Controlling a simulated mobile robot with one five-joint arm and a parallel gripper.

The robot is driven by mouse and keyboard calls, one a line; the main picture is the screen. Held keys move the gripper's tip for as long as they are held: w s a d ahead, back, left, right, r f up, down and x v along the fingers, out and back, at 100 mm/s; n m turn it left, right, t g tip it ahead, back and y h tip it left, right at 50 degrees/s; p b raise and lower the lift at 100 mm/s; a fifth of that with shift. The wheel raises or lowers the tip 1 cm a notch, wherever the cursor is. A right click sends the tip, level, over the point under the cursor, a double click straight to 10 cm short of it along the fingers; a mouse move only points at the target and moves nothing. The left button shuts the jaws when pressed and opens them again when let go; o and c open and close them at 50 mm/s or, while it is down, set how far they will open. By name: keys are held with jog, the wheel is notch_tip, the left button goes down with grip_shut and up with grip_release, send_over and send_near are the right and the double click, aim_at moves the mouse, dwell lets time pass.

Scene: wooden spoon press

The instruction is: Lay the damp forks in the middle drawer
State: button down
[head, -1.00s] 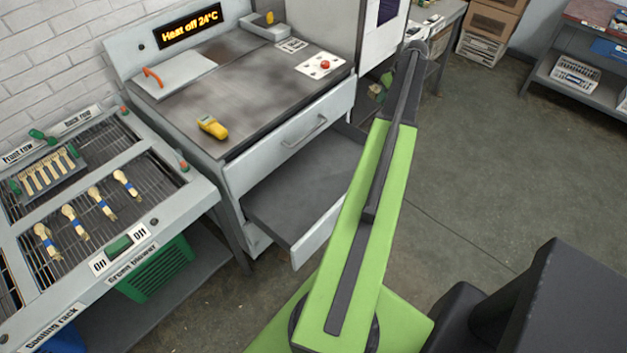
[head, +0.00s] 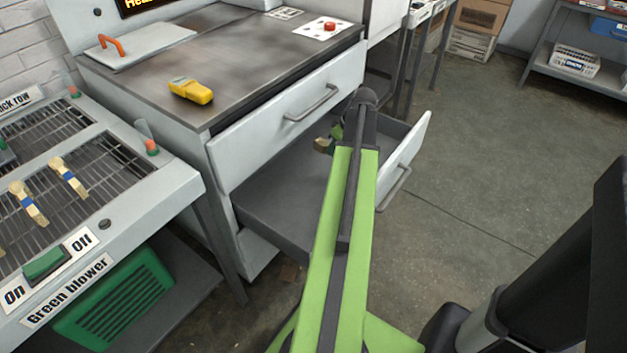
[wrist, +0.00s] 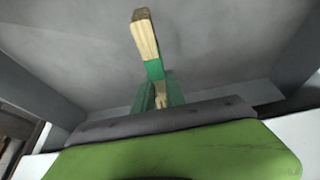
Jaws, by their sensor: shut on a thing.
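The cabinet's open drawer (head: 268,205), below a shut upper drawer (head: 300,110), is grey inside, and its visible floor is bare. My gripper (wrist: 158,93) is shut on a pale wooden fork (wrist: 146,38) with a green band. The fork's brown end points away from the jaws, and its other end is partly hidden between them. In the head view, my gripper is mostly hidden behind my arm, over the drawer's far part. The fork's end (head: 322,146) shows there left of the arm. Wooden forks with blue bands (head: 68,177) lie on the rack at left.
The cooling rack (head: 150,185) with a green blower (head: 110,305) stands left of the cabinet. A yellow handheld device (head: 191,91) and a red button (head: 330,26) are on the cabinet top. The floor at right (head: 480,170) is clear.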

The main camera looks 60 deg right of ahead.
jog(key=b, duration=1)
send_near(326, 174)
jog(key=x, duration=0.5)
jog(key=shift+f, duration=0.2)
jog(key=shift+r, duration=0.25)
jog(key=shift+d+f, duration=0.1)
jog(key=shift+f, duration=0.15)
jog(key=c, duration=1.4)
grip_release()
jog(key=shift+r, duration=0.1)
jog(key=shift+o, duration=0.2)
